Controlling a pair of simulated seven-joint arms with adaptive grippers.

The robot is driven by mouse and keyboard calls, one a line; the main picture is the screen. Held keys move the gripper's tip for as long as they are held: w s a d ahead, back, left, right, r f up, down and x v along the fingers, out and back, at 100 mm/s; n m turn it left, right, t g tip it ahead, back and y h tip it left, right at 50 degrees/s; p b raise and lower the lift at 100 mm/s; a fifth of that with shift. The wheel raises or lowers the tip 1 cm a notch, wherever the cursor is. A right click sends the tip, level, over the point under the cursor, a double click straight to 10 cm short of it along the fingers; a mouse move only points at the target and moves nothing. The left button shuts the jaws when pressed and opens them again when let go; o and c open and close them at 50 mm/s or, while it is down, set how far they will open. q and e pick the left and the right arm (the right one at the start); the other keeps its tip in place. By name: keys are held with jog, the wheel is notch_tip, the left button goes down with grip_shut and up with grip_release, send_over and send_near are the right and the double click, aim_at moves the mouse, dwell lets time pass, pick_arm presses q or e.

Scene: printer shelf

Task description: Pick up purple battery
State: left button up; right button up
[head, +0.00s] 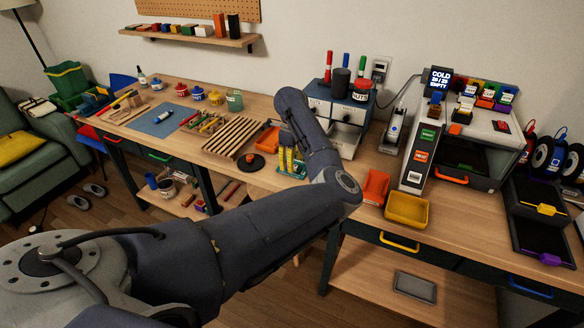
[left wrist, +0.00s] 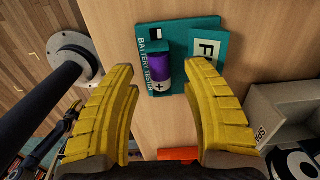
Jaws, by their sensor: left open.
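The purple battery (left wrist: 158,67) lies in the teal battery tester (left wrist: 182,32), its plus-marked end toward my gripper in the left wrist view. My left gripper (left wrist: 160,76) is open, with one yellow finger on each side of the battery in that picture. Nothing is held, and I cannot tell whether the fingers touch the battery. In the head view my left gripper (head: 290,162) points down at the bench by the teal tester (head: 299,170). The battery cannot be made out there.
An orange tray (head: 376,187) and a yellow tray (head: 407,210) stand right of the gripper. A slatted wooden rack (head: 235,138) and a dark round disc (head: 249,164) lie to its left. A grey bin (left wrist: 281,113) is at the right in the left wrist view.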

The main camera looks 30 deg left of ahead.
pick_arm(q)
jog(key=shift+f, duration=1.1)
jog(key=shift+c, duration=0.3)
grip_shut()
